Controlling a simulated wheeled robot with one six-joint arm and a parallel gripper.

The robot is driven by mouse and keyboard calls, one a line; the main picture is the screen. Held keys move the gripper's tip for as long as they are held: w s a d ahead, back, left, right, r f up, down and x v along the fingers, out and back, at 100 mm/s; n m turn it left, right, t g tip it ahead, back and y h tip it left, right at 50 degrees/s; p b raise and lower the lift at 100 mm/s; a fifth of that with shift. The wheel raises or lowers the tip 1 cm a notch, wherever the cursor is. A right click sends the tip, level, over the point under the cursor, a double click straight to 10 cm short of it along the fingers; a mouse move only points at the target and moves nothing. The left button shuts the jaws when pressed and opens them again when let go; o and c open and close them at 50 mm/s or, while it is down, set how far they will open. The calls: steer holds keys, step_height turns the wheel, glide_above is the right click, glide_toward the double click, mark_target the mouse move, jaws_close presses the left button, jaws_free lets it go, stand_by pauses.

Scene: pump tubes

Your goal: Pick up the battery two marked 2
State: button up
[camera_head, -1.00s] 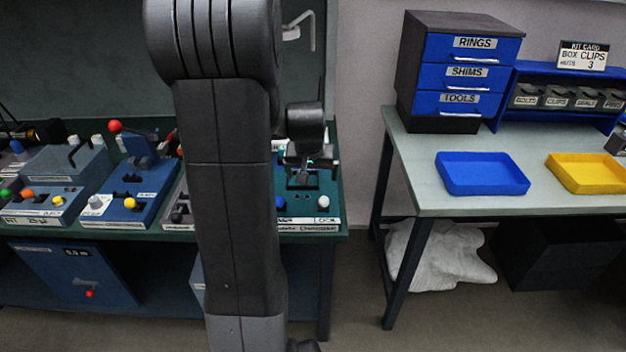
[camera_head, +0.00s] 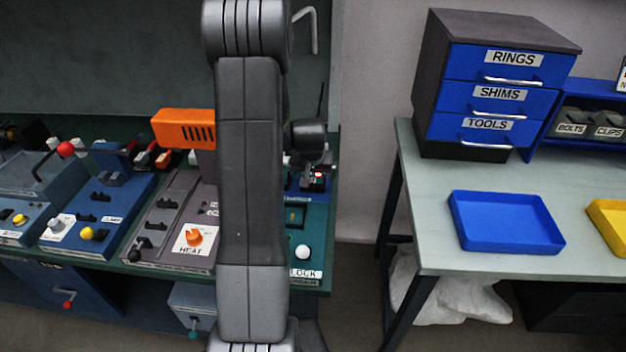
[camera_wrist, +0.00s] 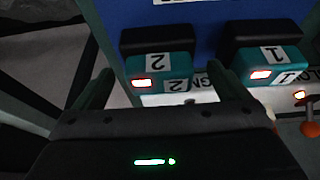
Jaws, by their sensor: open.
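Battery two (camera_wrist: 165,70), a teal block with a black top part and labels reading 2, shows upside down in the wrist view with a small red light. My gripper (camera_wrist: 158,84) is open, with one finger on each side of battery two in the picture. I cannot tell whether they touch it. Battery one (camera_wrist: 270,64), a like block marked 1, stands to the right of it, beyond the right finger. In the head view my gripper (camera_head: 308,162) is at the right end of the green bench, partly behind my arm. A small red light shows just below it.
An orange slotted unit (camera_head: 184,128), a HEAT panel (camera_head: 193,238) and a blue panel with knobs (camera_head: 98,210) stand left of my arm. A white knob (camera_head: 302,252) is near the bench front. A separate table holds a blue tray (camera_head: 507,240) and a drawer cabinet (camera_head: 490,90).

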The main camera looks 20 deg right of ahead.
steer(key=shift+w+f, duration=0.1)
steer(key=shift+f, duration=0.2)
